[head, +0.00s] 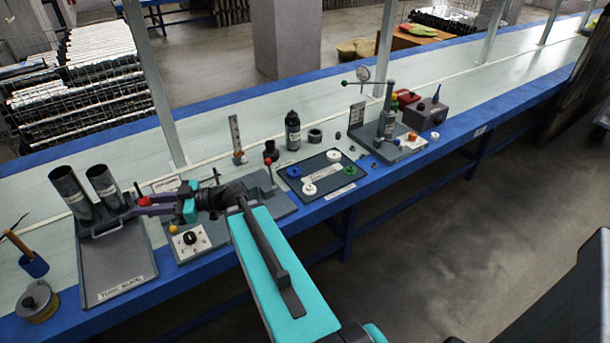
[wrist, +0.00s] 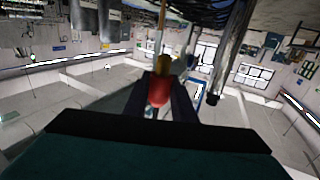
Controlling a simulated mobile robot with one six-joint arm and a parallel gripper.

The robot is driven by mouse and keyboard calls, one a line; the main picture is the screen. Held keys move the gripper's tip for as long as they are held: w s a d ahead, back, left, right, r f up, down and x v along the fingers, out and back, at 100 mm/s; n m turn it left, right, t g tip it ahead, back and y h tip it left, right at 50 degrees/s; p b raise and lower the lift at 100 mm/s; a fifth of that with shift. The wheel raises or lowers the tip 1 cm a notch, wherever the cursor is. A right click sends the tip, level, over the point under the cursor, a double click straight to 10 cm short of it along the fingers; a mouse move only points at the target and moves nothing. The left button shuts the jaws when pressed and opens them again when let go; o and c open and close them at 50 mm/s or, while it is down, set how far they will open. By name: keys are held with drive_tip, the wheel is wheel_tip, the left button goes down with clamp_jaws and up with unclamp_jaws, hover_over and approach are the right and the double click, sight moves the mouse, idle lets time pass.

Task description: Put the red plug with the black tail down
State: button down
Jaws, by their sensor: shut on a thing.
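My gripper (head: 145,207) reaches left over the workbench, just right of two dark tubes. Its fingers are shut on the red plug (wrist: 158,90), which sits between the fingertips in the wrist view. In the head view only a small red part of the plug (head: 141,188) shows at the fingers. I cannot make out its black tail. The two dark tubes, one at the left (head: 72,192) and one beside it (head: 104,186), stand tilted in a grey holder at the back of a grey board (head: 112,265).
Right of the board is a panel with a black knob (head: 190,238) and a yellow ball (head: 173,229). A dark tray (head: 335,188) holds white, blue and green rings. A black bottle (head: 292,130) stands behind it.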

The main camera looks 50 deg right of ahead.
drive_tip(key=s+d+f+m+t+h+b, duration=0.2)
drive_tip(key=d+m+h, duration=0.15)
drive_tip(key=d, duration=0.75)
drive_tip(key=s+d+f+m+t+h+b, duration=0.25)
drive_tip(key=d+h, duration=0.25)
drive_tip(key=d, duration=0.7)
drive_tip(key=s+d+f+m+t+h+b, duration=0.1)
drive_tip(key=s+d+f+m+h+b, duration=0.2)
drive_tip(key=d, duration=0.8)
drive_tip(key=s+d+f+m+g+h+b, duration=0.1)
drive_tip(key=s+d+f+m+h+b, duration=0.1)
drive_tip(key=s+d, duration=0.7)
drive_tip(key=s+d+f+m+g+h+b, duration=0.1)
drive_tip(key=s+d+f+m+g+h, duration=0.1)
drive_tip(key=s+d+h, duration=0.5)
drive_tip(key=s+d+f+m+g+h+b, duration=0.1)
drive_tip(key=s+d+f+m+h, duration=0.3)
drive_tip(key=s+d, duration=0.6)
drive_tip(key=shift+s+d+f+m+g+h+b, duration=0.35)
drive_tip(key=shift+s+m+h+b, duration=0.3)
drive_tip(key=shift+b, duration=0.2)
drive_tip(key=shift+w, duration=0.15)
